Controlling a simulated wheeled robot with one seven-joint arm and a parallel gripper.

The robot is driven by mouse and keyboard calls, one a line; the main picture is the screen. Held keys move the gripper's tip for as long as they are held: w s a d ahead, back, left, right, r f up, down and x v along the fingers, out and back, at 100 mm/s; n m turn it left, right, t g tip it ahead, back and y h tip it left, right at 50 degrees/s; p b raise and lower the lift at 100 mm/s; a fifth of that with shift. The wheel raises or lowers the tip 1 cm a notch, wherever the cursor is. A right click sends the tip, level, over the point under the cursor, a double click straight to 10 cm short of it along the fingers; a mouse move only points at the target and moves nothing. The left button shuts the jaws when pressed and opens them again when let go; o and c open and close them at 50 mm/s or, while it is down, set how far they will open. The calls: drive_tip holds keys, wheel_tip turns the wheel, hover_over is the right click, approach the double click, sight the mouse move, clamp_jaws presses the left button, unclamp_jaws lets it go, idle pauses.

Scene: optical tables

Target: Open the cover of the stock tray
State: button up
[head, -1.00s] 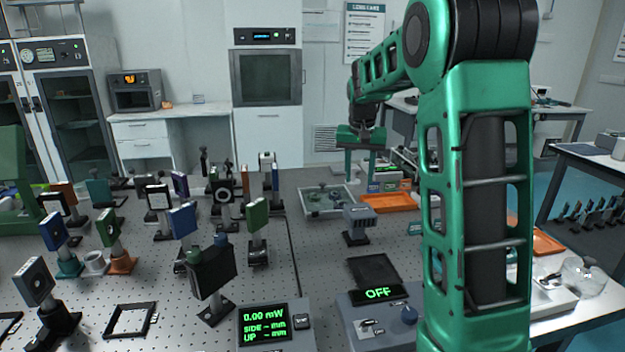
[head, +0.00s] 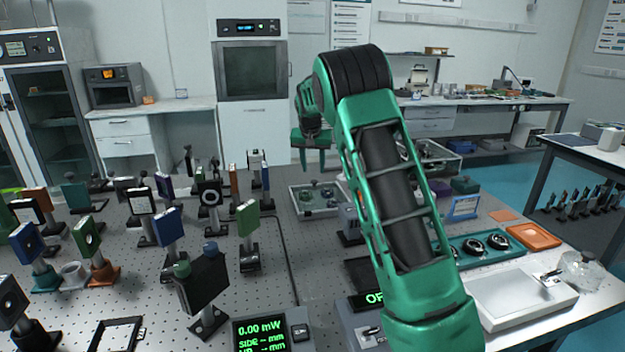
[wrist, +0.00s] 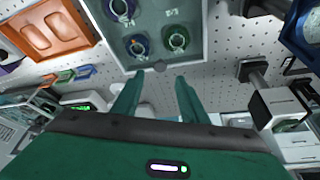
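The stock tray (head: 293,204), a shallow grey tray with several small round pieces inside, lies on the optical table behind the middle. In the wrist view the tray (wrist: 190,62) is at top centre with green and purple pieces. Its surface looks glassy, and a small round tab (wrist: 160,66) sits at its near edge. I cannot clearly tell how the cover sits.
An orange tray (wrist: 50,30) lies beside the stock tray. Optic mounts on posts, such as a green plate (head: 248,217), stand to the left. A dark post mount (wrist: 258,75) is close by in the wrist view.

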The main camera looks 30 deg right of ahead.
sight(313, 182)
drive_tip(key=shift+x, duration=2.95)
clamp_jaws()
drive_tip(key=shift+a, duration=0.15)
